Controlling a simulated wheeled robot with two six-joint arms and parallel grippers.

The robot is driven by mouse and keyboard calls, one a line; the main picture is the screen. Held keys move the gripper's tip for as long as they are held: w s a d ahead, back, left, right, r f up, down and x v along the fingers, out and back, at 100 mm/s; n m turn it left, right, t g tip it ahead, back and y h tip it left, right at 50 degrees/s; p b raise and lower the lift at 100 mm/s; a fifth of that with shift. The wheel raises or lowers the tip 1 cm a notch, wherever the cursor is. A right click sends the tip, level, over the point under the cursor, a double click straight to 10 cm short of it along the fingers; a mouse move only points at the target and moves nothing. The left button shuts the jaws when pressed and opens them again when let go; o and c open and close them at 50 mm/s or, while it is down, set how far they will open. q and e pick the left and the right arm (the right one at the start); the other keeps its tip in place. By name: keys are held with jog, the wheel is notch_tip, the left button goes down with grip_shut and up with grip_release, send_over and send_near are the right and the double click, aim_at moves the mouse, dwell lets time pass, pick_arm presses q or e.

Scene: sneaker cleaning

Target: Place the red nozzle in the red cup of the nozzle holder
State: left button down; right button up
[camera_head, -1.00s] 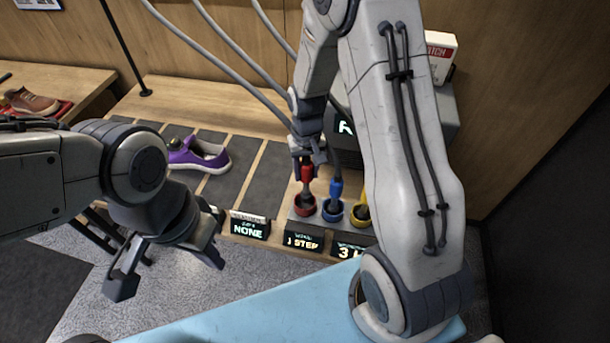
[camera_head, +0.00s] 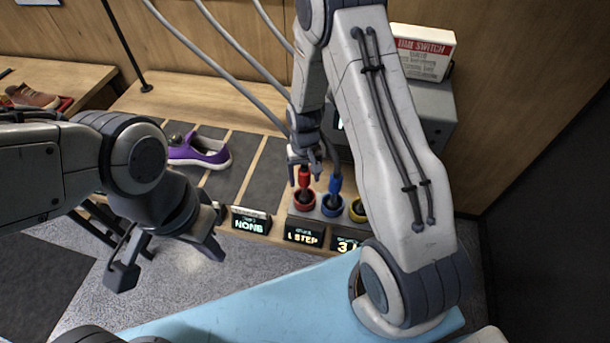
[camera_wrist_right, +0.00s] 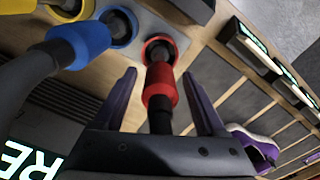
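The red nozzle (camera_head: 304,178) stands upright with its tip in the red cup (camera_head: 305,204) of the grey nozzle holder (camera_head: 319,220). My right gripper (camera_head: 303,168) is just above and around it. In the right wrist view, the fingers of my right gripper (camera_wrist_right: 160,76) are spread, with a gap on each side of the red nozzle (camera_wrist_right: 160,88). The tip enters the red cup (camera_wrist_right: 175,50) there too. My left gripper (camera_head: 166,264) is open and empty, over the floor left of the holder.
The blue nozzle (camera_head: 335,185) stands in the blue cup (camera_head: 332,208) close beside the red one. A yellow cup (camera_head: 358,212) is further right. A purple sneaker (camera_head: 205,153) sits on the bench to the left. Small display signs (camera_head: 303,235) stand in front.

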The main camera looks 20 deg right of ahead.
jog(key=shift+r, duration=0.4)
notch_tip(320, 180, up, 11)
jog(key=b, duration=0.3)
jog(key=s+a+r+n, duration=0.4)
jog(key=s+a+r, duration=0.2)
jog(key=s+a, duration=0.3)
jog(key=s+a+r+n+y, duration=0.1)
jog(key=s+a+n, duration=0.1)
jog(key=s, duration=0.5)
jog(key=s+a+r+n, duration=0.1)
jog(key=s+a+n, duration=0.2)
jog(key=s, duration=0.5)
jog(key=shift+w+f+b, duration=0.1)
jog(key=shift+f+b, duration=2)
jog(key=shift+b, duration=0.3)
